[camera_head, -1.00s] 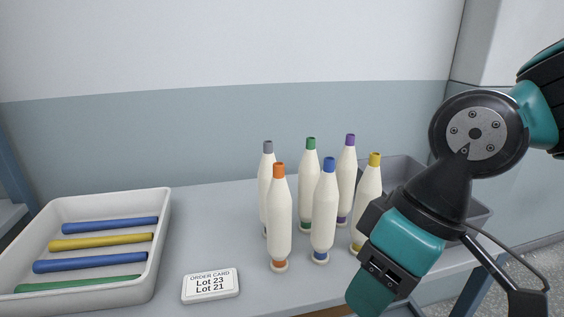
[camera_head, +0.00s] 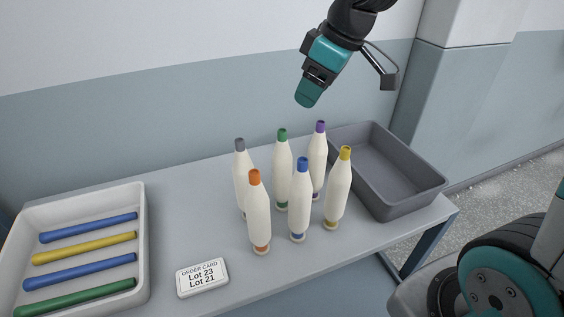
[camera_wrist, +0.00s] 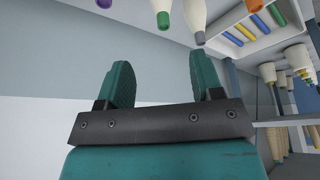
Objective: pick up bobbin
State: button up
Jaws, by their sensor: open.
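Several white bobbins with coloured tips stand upright in a group on the grey table (camera_head: 170,200): grey (camera_head: 242,177), green (camera_head: 282,171), purple (camera_head: 318,162), orange (camera_head: 259,213), blue (camera_head: 300,201) and yellow (camera_head: 338,190). My gripper (camera_head: 306,96) is above and behind the group in the head view, apart from all bobbins. In the wrist view its two teal fingers (camera_wrist: 160,85) are spread with nothing between them. Bobbin tips, including the grey one (camera_wrist: 200,38) and green one (camera_wrist: 164,20), show at the top of that view.
A white tray (camera_head: 146,240) with blue, yellow and green rods stands at the left. An order card (camera_head: 203,278) reading Lot 23, Lot 21 lies in front. An empty grey bin (camera_head: 412,205) sits at the right end, close to the yellow bobbin. A wall rises behind.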

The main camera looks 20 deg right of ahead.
aim_at(284, 131)
jog(key=p+x, duration=0.1)
jog(key=x, duration=0.3)
jog(key=p+x, duration=0.1)
jog(key=x, duration=0.3)
jog(key=a+p+x, duration=0.1)
jog(key=x, duration=0.3)
jog(key=shift+w, duration=0.15)
jog(key=shift+w+f+p, duration=0.2)
jog(key=shift+f+p, duration=0.15)
jog(key=shift+f, duration=0.2)
grip_shut()
